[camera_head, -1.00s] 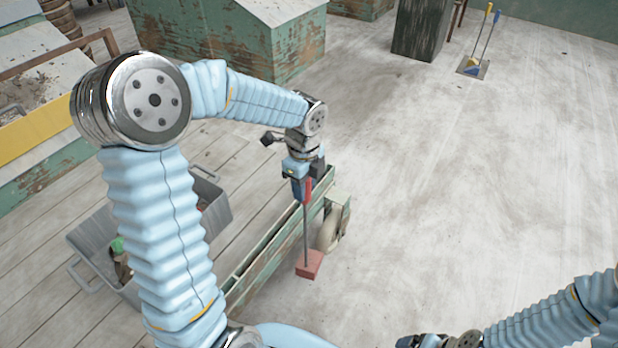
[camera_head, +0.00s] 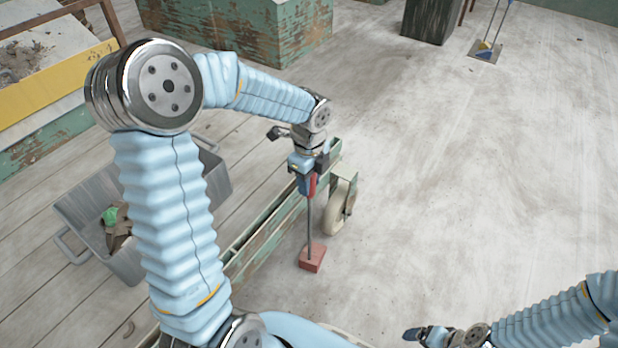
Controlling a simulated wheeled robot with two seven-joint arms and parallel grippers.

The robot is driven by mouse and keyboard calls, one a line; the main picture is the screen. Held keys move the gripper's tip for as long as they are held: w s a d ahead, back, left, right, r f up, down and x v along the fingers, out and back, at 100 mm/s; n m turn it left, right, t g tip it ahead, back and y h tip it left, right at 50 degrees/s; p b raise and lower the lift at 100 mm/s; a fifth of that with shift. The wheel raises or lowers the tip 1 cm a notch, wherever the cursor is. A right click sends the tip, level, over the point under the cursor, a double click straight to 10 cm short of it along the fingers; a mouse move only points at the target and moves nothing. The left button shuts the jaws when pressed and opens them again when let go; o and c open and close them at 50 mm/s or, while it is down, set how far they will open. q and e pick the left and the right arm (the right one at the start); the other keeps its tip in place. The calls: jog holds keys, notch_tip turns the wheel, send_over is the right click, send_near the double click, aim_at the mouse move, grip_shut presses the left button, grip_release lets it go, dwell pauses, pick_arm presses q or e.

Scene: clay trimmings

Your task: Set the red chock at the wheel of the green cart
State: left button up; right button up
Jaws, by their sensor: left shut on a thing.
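The red chock (camera_head: 312,258) is a small block at the lower end of a thin grey rod with a red upper part. My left gripper (camera_head: 308,178) is shut on the rod's upper part, and the rod hangs nearly upright. The green cart (camera_head: 268,238) is a long, low, worn green frame left of the rod. Its cream wheel (camera_head: 336,208) stands at the far end, beyond and right of the chock, with a visible gap between them. Whether the chock touches the floor I cannot tell. My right gripper (camera_head: 420,335) is at the bottom edge, its fingers unclear.
A grey metal bin (camera_head: 125,262) with a green object and scraps stands left, partly behind my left arm. A worn green cabinet (camera_head: 280,35) and a dark block (camera_head: 432,20) are at the back. A dustpan (camera_head: 486,50) lies farther right.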

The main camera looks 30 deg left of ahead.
pick_arm(q)
jog(key=shift+f, duration=0.25)
dwell(0.6)
jog(key=o, duration=1.1)
jog(key=shift+c, duration=0.2)
notch_tip(320, 180, up, 14)
jog(key=p, duration=0.3)
jog(key=s+d+f+n+h+p, duration=0.1)
jog(key=d+f+n+h, duration=0.1)
jog(key=d+f+n, duration=0.6)
jog(key=s+d+f+n+h+p, duration=0.15)
jog(key=d+f, duration=0.25)
jog(key=f, duration=0.9)
jog(key=s+d+f+n+p, duration=0.2)
jog(key=s+d+f+n, duration=0.1)
jog(key=s+f+n, duration=0.7)
jog(key=shift+s+d+n+t+h, duration=0.4)
jog(key=shift+s+n, duration=0.45)
jog(key=shift+s, duration=0.2)
